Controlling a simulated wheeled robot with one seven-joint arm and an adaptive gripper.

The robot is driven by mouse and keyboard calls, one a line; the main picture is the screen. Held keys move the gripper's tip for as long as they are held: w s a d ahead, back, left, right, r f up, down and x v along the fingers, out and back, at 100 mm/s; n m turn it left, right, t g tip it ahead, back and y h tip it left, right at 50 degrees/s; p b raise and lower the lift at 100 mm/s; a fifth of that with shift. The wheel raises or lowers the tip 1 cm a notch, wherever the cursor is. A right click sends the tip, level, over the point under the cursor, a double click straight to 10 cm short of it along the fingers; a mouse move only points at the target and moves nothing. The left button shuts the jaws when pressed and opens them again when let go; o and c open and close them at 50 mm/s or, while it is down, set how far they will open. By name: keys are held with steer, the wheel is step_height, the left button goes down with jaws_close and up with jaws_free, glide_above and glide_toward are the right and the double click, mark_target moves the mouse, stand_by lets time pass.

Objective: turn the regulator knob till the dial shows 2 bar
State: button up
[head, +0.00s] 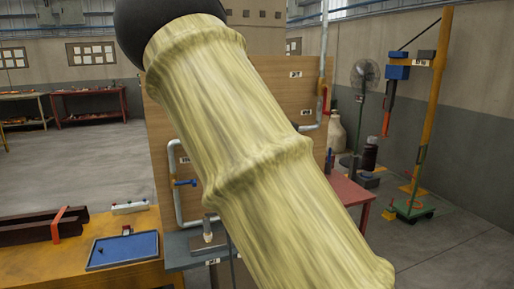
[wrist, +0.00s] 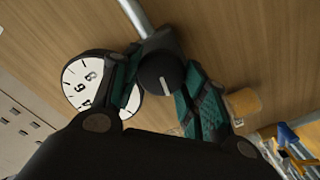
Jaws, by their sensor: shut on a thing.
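In the wrist view the black round regulator knob (wrist: 152,76), with a pale mark on its face, sits between the teal-padded fingers of my gripper (wrist: 160,68). The gripper is shut on the knob. The white dial (wrist: 78,82) with a black rim is just left of the knob, partly covered by the left finger. Some figures such as 8, 6 and 4 show on it, tilted. I cannot make out its needle or reading. In the head view my pale yellow sleeved arm hides the knob, dial and gripper.
A grey pipe (wrist: 153,30) runs up the wooden panel (wrist: 225,40) from behind the knob. In the head view a blue-handled valve (head: 184,183) is on the panel left of my arm. A blue tray (head: 122,251) lies on the bench at lower left. A red table (head: 350,191) stands right.

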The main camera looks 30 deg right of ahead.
steer(key=shift+f+n+b, duration=0.1)
steer(key=shift+n+b, duration=0.7)
steer(key=shift+n, duration=0.3)
steer(key=o, duration=1)
